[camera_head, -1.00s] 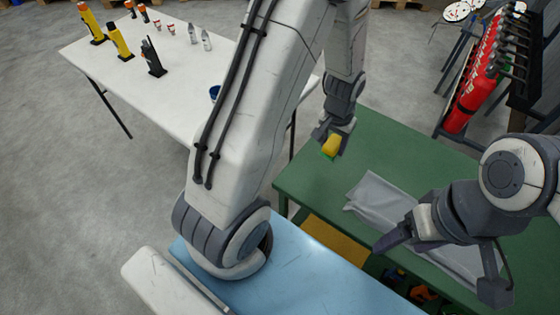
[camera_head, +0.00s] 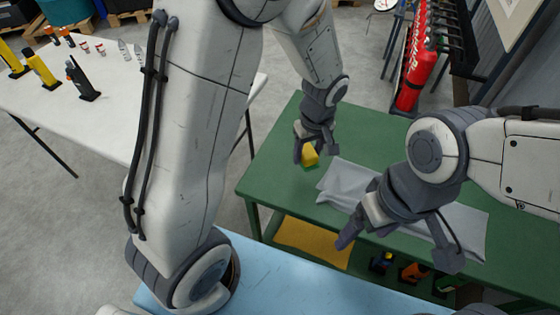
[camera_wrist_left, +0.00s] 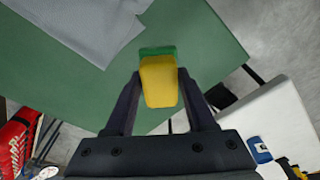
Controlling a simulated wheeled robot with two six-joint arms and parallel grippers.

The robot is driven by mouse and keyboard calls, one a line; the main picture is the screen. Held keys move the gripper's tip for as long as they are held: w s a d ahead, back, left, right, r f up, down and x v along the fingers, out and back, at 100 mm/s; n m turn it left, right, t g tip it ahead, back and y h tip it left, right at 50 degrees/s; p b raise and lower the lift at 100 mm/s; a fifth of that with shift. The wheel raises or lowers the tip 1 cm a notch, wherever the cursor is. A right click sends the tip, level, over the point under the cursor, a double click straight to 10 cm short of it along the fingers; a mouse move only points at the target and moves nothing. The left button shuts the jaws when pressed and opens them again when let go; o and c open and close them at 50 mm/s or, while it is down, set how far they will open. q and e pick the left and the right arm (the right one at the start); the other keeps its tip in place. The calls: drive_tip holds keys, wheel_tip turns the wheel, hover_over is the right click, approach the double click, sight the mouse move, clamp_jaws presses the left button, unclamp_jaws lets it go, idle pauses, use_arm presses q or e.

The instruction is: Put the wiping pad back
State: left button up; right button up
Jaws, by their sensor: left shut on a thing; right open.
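The wiping pad, a small yellow block with a green underside (camera_head: 309,157), is held between the fingers of my left gripper (camera_head: 308,158). It also shows in the left wrist view as the yellow and green pad (camera_wrist_left: 159,82), gripped between two dark fingers. In the head view it is over the left part of the green table (camera_head: 275,160), beside a grey cloth (camera_head: 340,182); I cannot tell how high above the tabletop it is. My right gripper (camera_head: 397,250) is open and empty near the table's front edge, with the cloth partly hidden behind its arm.
A lower shelf under the green table holds a yellow mat (camera_head: 312,243) and several tools (camera_head: 413,272). A light blue surface (camera_head: 280,285) lies in front. A white table (camera_head: 100,118) with bottles and yellow devices stands left. Red extinguishers (camera_head: 415,62) stand behind on the right.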

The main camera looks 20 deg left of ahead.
use_arm(q)
hover_over(281, 165)
drive_tip(key=f, duration=0.5)
drive_tip(key=shift+s+f+p, duration=0.1)
drive_tip(key=shift+s+p, duration=0.1)
drive_tip(key=shift+p, duration=0.15)
drive_tip(key=shift+d+f, duration=0.1)
drive_tip(key=shift+f, duration=1.85)
drive_tip(key=shift+f+b, duration=0.15)
drive_tip(key=shift+b, duration=0.25)
drive_tip(key=o, duration=1.3)
